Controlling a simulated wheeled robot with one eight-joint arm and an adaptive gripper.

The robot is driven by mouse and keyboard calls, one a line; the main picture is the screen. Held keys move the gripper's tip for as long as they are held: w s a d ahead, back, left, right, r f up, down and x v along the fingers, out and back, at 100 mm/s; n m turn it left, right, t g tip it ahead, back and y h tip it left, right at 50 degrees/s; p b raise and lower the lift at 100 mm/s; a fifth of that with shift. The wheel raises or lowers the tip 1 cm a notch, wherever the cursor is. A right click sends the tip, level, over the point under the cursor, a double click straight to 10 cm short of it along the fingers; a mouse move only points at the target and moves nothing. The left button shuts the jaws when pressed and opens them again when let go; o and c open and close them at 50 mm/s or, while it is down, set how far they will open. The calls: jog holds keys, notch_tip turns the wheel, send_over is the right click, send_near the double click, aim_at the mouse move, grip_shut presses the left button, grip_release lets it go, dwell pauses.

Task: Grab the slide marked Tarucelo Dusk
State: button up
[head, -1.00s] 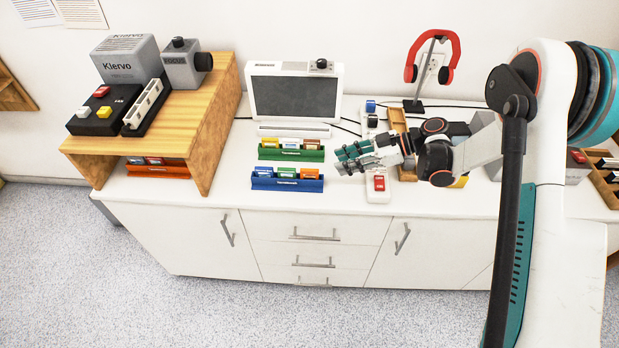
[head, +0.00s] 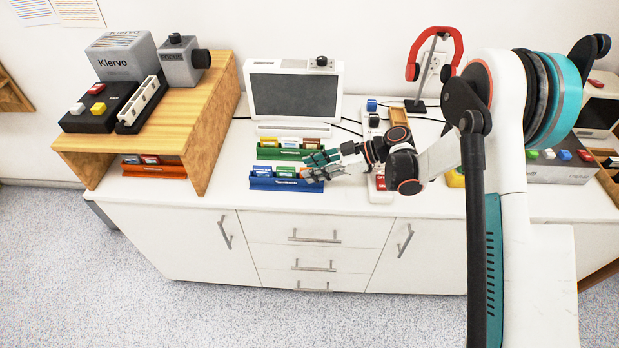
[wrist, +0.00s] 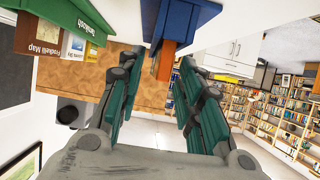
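A blue rack (head: 262,182) on the white counter holds several slides, with an orange slide (wrist: 164,62) at its right end. A green rack (head: 262,153) stands behind it with more slides; in the wrist view it shows a brown slide (wrist: 38,34). No label I can read says Tarucelo Dusk. My gripper (head: 316,164) is at the right end of the blue rack, hiding part of its slides. In the wrist view my gripper (wrist: 162,64) is open, its fingers on either side of the orange slide. I cannot tell whether they touch it.
A wooden riser (head: 215,120) stands at the left, with an orange rack (head: 150,170) of slides under it. A grey-screened monitor (head: 293,95) stands behind the racks.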

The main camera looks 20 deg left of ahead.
grip_shut()
jog(key=shift+r, duration=0.1)
